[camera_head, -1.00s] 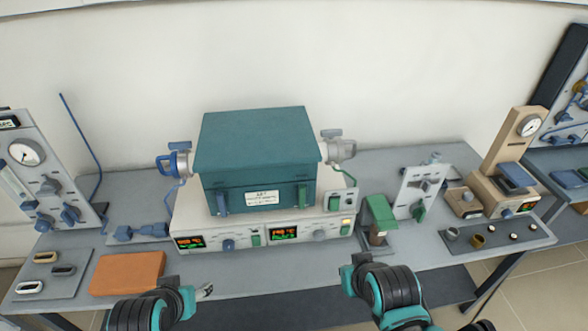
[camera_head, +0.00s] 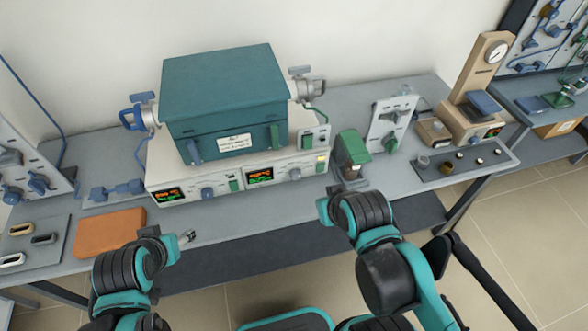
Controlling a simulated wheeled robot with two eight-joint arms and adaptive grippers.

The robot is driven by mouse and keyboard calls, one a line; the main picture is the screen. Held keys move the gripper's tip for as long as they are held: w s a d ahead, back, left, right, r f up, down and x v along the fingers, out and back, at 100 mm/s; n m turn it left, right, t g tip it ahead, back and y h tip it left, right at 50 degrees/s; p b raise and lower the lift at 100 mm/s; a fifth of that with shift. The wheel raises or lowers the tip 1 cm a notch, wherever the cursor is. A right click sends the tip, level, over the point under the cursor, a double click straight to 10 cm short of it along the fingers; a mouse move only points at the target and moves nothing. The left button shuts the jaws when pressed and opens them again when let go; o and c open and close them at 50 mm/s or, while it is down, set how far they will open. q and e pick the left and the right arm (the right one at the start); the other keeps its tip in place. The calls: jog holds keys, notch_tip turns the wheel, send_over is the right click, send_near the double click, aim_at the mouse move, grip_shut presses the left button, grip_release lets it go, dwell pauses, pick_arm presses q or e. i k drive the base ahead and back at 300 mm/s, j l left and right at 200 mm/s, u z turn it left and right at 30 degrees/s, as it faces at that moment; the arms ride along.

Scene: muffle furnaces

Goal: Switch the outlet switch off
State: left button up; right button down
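The teal box furnace (camera_head: 224,90) stands on a pale control base (camera_head: 218,187) at the back of the bench. The base front carries two lit displays, knobs and green switches. A small switch with a pale yellow lit face (camera_head: 322,157) is at its right end, below a small panel (camera_head: 314,138); no readable label shows which switch is the outlet switch. My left gripper (camera_head: 187,237) is low before the bench's front edge, apart from the base. My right gripper (camera_head: 323,208) is below and in front of the base's right end, mostly hidden by its wrist.
A green-topped device (camera_head: 352,150) stands just right of the base. An upright valve panel (camera_head: 391,125) and a gauge stand (camera_head: 482,75) are farther right. An orange block (camera_head: 109,233) lies at the left front. The bench strip before the base is clear.

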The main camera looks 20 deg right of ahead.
aim_at(321, 167)
jog(key=i+j+z, duration=0.1)
jog(key=j+z, duration=0.45)
jog(key=z, duration=0.15)
